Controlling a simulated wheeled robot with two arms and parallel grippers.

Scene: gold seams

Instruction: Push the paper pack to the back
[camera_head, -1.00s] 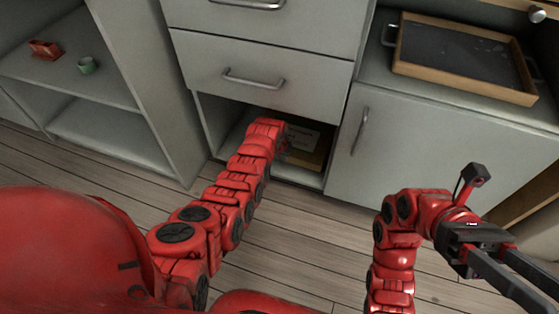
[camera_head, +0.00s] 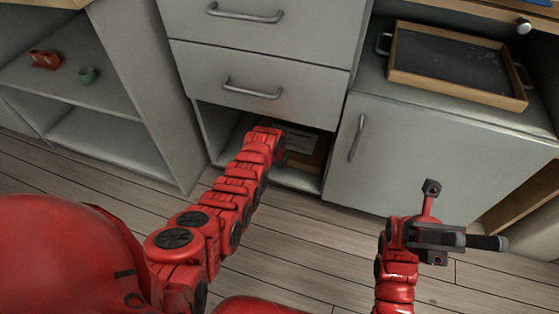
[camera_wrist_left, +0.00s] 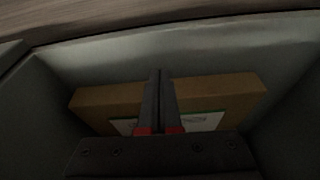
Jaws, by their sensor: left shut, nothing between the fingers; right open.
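The paper pack (camera_wrist_left: 232,92) is a brown box-like pack with a white and green label, inside the low open compartment under the drawers. In the head view its brown side (camera_head: 318,152) shows partly, behind my left arm. My left gripper (camera_wrist_left: 160,75) is shut and empty inside the compartment, its fingers overlapping the middle of the pack in the left wrist view. I cannot tell whether the fingertips touch it. In the head view the left fingers are hidden by the arm. My right gripper (camera_head: 490,243) is open and empty, out over the floor at the right.
Drawers with handles (camera_head: 252,90) are above the compartment. A closed cabinet door (camera_head: 420,160) is to its right, with a wooden tray (camera_head: 455,65) on top. Wooden floor is clear in front.

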